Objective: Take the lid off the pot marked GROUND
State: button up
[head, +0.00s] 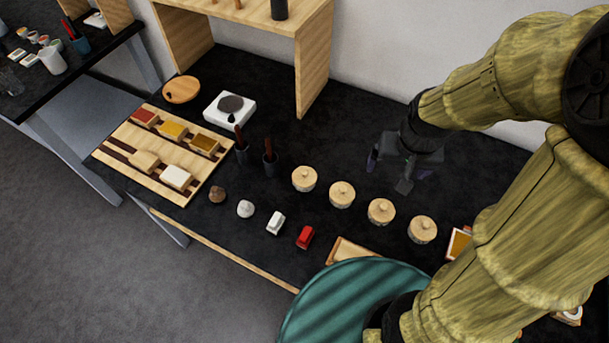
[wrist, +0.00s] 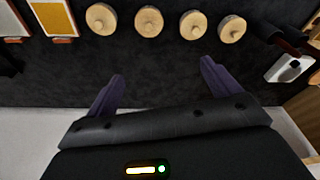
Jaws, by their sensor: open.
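All lids look on. No marking is readable, so I cannot tell which is GROUND. The row also shows along the top of the wrist view, with one pot (wrist: 149,21) near its middle. My gripper (head: 388,172) is open and empty, behind the row towards the wall. Its two fingers (wrist: 162,72) point towards the pots.
Small pieces, including a red one (head: 305,237), lie in front. A wooden shelf (head: 312,75) stands behind. Dark table around my gripper is clear.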

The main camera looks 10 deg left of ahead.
jog(key=w+a+f+g, duration=0.1)
jog(key=w+a+f, duration=0.1)
jog(key=w+a, duration=0.7)
jog(key=m+g, duration=0.1)
jog(key=m, duration=0.1)
send_over(305, 170)
notch_tip(305, 170, down, 2)
jog(key=shift+w, duration=0.1)
notch_tip(305, 170, down, 12)
jog(key=p, duration=0.3)
jog(key=shift+f, duration=0.1)
jog(key=shift+f+p, duration=1.3)
jog(key=shift+f, duration=1.3)
